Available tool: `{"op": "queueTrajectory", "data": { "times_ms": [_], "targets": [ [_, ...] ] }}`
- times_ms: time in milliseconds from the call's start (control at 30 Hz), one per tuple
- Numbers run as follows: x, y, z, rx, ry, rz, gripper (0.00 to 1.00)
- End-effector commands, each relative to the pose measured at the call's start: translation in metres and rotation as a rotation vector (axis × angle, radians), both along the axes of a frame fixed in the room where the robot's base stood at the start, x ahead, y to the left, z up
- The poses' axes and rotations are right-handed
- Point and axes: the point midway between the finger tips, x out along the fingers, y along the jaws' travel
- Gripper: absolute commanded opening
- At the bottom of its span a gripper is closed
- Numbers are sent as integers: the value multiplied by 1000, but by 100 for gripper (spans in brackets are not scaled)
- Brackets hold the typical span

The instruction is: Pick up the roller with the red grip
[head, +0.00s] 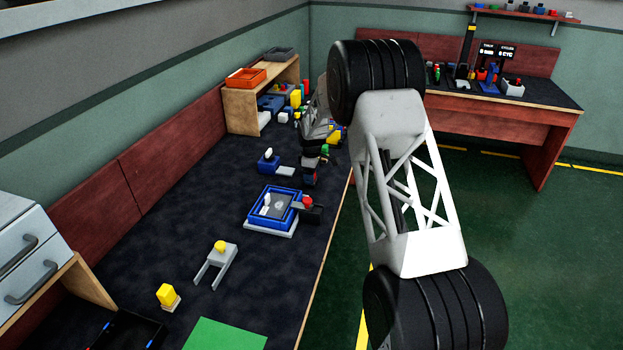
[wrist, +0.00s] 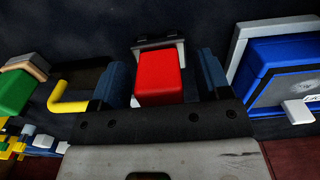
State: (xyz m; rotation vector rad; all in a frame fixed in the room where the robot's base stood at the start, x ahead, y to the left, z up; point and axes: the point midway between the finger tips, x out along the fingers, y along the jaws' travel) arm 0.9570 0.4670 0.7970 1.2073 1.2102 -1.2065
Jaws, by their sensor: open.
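In the wrist view, a red block-shaped grip (wrist: 158,80) stands between the two blue fingers of my gripper (wrist: 160,68). The fingers are open, one on each side of it, and a gap shows on at least part of both sides. A dark and grey bracket (wrist: 160,43) shows just beyond the red grip; I cannot make out a roller drum. In the head view, my gripper (head: 310,176) is low over the table, small and dark, past the blue tray. A red piece on a dark base (head: 307,201) sits by the tray's right corner; I cannot tell whether it is the same grip.
The blue tray (head: 271,191) is close to my gripper; it also shows at the right of the wrist view (wrist: 275,52). A yellow bent handle (wrist: 68,100) and a green block (wrist: 16,90) lie to the left there. The near-left table (head: 165,220) has bare room.

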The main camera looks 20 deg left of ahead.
Motion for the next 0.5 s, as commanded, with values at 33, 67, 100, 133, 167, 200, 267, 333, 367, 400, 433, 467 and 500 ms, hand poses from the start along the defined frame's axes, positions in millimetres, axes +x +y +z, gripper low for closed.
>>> {"op": "queueTrajectory", "data": {
  "times_ms": [33,67,100,133,167,200,267,333,367,400,433,467,500],
  "targets": [
    [0,0,0,0,0,0,70],
    [0,0,0,0,0,0,70],
    [0,0,0,0,0,0,70],
    [0,0,0,0,0,0,70],
    [0,0,0,0,0,0,69],
    [0,0,0,0,0,0,63],
    [0,0,0,0,0,0,53],
    [0,0,0,0,0,0,43],
    [0,0,0,0,0,0,38],
    [0,0,0,0,0,0,32],
    [0,0,0,0,0,0,27],
    [0,0,0,0,0,0,23],
    [0,0,0,0,0,0,17]
  ]
}}
